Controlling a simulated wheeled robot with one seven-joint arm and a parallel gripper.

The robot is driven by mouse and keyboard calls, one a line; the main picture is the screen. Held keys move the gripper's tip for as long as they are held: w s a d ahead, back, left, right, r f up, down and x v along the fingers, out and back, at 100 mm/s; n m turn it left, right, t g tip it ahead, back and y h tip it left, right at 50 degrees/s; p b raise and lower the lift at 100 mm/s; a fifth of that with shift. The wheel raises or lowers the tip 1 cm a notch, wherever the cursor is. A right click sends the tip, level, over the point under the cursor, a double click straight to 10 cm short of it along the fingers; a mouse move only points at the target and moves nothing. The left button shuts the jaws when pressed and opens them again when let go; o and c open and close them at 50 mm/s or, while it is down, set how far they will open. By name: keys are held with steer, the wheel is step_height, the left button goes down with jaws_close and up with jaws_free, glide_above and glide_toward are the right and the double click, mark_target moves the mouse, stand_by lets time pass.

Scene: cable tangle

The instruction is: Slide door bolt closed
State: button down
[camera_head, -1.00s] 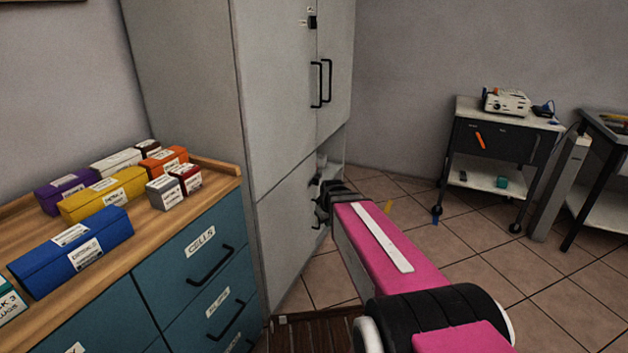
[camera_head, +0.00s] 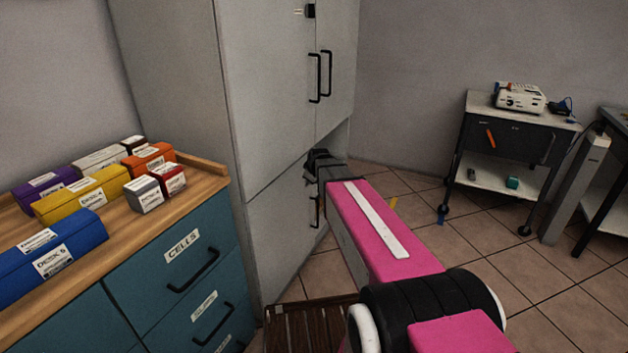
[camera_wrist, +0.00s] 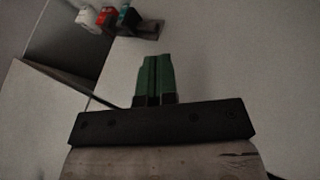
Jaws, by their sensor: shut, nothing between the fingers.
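The tall grey cabinet (camera_head: 275,80) stands ahead, left of centre. A small black fitting (camera_head: 310,11) sits high at the seam of its upper doors, with a pale piece beside it. It may be the door bolt, but it is too small to tell whether it is slid open or closed. My gripper (camera_wrist: 156,80) shows in the wrist view with its two green fingers together and empty, in front of a pale flat panel (camera_wrist: 225,60). In the head view my arm reaches to the cabinet's lower section, and the fingertips cannot be made out.
A lower opening shows at the cabinet's right; the wrist view has white, red (camera_wrist: 105,16) and green items beside a dark bracket (camera_wrist: 143,30). A teal drawer unit (camera_head: 180,270) with several boxes stands left. A cart (camera_head: 510,150) stands right.

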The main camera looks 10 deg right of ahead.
steer(key=w+d+f, duration=0.2)
steer(key=w+f, duration=0.5)
steer(key=w, duration=0.2)
steer(key=shift+f, duration=0.35)
steer(key=shift+d, duration=0.1)
steer(key=w+d, duration=0.2)
steer(key=shift+w, duration=0.4)
